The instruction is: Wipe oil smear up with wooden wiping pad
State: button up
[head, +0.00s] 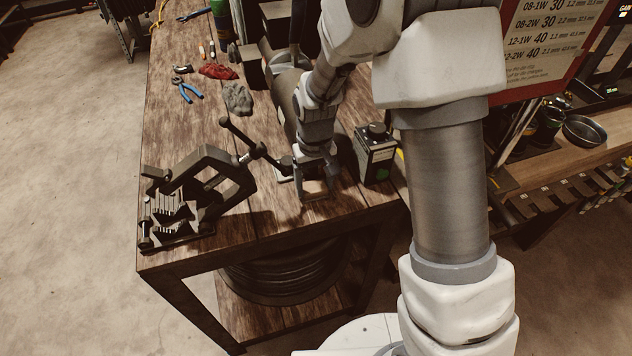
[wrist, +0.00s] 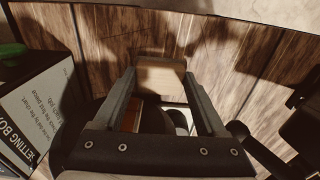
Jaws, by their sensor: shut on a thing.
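My gripper (head: 313,190) points down near the front right part of the wooden bench, left of the black box. In the wrist view my gripper (wrist: 160,82) is shut on the wooden wiping pad (wrist: 160,77), a small brown block between the fingertips. The pad is low over the bench top; I cannot tell whether it touches the wood. I cannot pick out the oil smear; dark patches on the planks look like shadows.
A black setting box (head: 376,158) stands close right of my gripper. A dark vise (head: 205,195) with a long handle stands left.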

jog(key=shift+d+r+p, duration=0.15)
jog(key=shift+r+p, duration=2.6)
jog(key=shift+r, duration=1.35)
jog(key=shift+f, duration=0.1)
jog(key=shift+s+d+r+p, duration=0.2)
jog(key=shift+s+r+p, duration=0.65)
jog(key=shift+r, duration=0.2)
jog(key=shift+f, duration=0.15)
notch_tip(320, 180, down, 9)
jog(key=b, duration=0.8)
jog(key=shift+f, duration=0.1)
jog(key=shift+f, duration=0.35)
jog(key=shift+w+d, duration=0.1)
jog(key=shift+d, duration=0.05)
